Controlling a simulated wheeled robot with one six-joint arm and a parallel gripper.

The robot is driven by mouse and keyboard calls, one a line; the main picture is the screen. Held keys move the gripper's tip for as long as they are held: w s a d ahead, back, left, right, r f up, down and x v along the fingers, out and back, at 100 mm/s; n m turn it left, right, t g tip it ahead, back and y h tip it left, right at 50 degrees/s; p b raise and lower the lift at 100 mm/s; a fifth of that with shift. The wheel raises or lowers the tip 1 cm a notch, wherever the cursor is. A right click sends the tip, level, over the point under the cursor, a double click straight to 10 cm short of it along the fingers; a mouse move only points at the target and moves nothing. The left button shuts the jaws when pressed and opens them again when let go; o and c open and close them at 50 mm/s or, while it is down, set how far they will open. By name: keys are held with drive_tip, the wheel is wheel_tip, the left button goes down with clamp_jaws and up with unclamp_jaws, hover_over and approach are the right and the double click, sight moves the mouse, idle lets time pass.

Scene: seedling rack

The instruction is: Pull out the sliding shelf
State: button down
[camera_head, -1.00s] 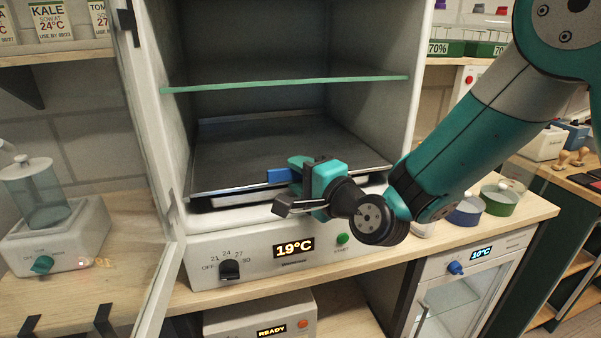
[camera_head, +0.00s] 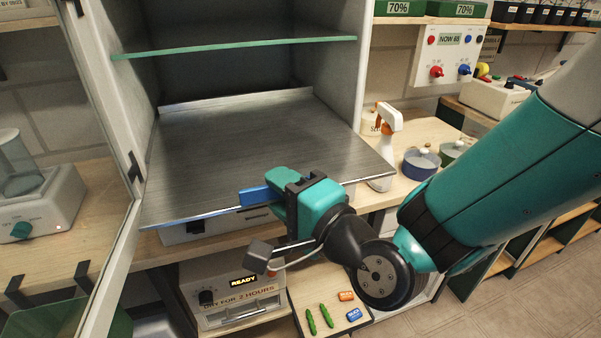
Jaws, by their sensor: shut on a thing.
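The sliding shelf (camera_head: 240,150) is a dark grey metal plate inside the open white cabinet, below a glass shelf (camera_head: 235,47). It sticks out well past the cabinet front and looks level and empty. A blue handle (camera_head: 254,196) sits at its front edge. My teal gripper (camera_head: 280,192) is shut on the blue handle at the front edge; its fingertips are largely hidden behind its own body. The cabinet's front panel is mostly hidden under the shelf.
The cabinet's glass door (camera_head: 105,180) stands open on the left. A white spray bottle (camera_head: 382,150) stands on the bench close to the shelf's right corner. Below are a READY-display box (camera_head: 235,293) and a wooden board (camera_head: 318,290) with small items. The floor at right is clear.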

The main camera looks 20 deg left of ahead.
drive_tip(key=shift+r, duration=0.45)
drive_tip(key=c, duration=1)
unclamp_jaws()
drive_tip(key=shift+o, duration=0.5)
drive_tip(key=shift+d+f, duration=0.1)
drive_tip(key=shift+f, duration=0.15)
drive_tip(key=shift+s, duration=0.15)
